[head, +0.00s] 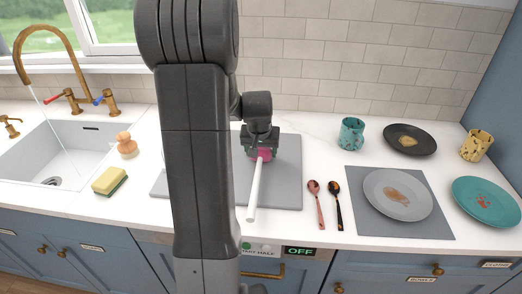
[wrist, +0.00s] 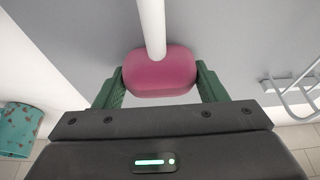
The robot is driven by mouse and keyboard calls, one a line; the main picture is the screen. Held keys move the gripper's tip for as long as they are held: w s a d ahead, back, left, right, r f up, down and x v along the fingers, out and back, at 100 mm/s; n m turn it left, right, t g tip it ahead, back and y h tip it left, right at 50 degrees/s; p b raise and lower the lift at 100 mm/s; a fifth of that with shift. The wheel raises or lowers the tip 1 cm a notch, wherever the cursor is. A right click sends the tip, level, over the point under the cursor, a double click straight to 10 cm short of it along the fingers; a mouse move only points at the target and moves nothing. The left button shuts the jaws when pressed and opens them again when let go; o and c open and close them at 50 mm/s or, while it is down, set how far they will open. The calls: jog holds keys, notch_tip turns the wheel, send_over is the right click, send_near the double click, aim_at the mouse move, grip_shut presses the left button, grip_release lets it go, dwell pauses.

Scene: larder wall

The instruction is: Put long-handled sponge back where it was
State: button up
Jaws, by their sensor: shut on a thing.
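The long-handled sponge has a pink head (wrist: 160,76) and a white handle (head: 256,190). My gripper (head: 262,150) is shut on the pink head, with one green finger on each side of it in the wrist view. In the head view the handle points toward the counter's front edge, over the grey mat (head: 288,188). I cannot tell whether the sponge touches the mat. My own arm hides part of the mat and counter.
The sink (head: 30,150) with running water is at left, near a yellow-green sponge (head: 110,181) and an orange-brown object (head: 127,146). At right are two spoons (head: 317,195), a teal cup (head: 351,133), plates (head: 398,194) and a yellow cup (head: 476,146). A white wire rack (wrist: 292,88) shows in the wrist view.

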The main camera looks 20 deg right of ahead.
jog(key=o, duration=1)
jog(key=shift+r, duration=0.4)
jog(key=v, duration=1.1)
jog(key=shift+r, duration=0.2)
jog(key=shift+s+f, duration=0.1)
jog(key=shift+f, duration=0.05)
jog(key=x, duration=1.2)
jog(key=shift+f, duration=0.3)
jog(key=shift+r, duration=1.3)
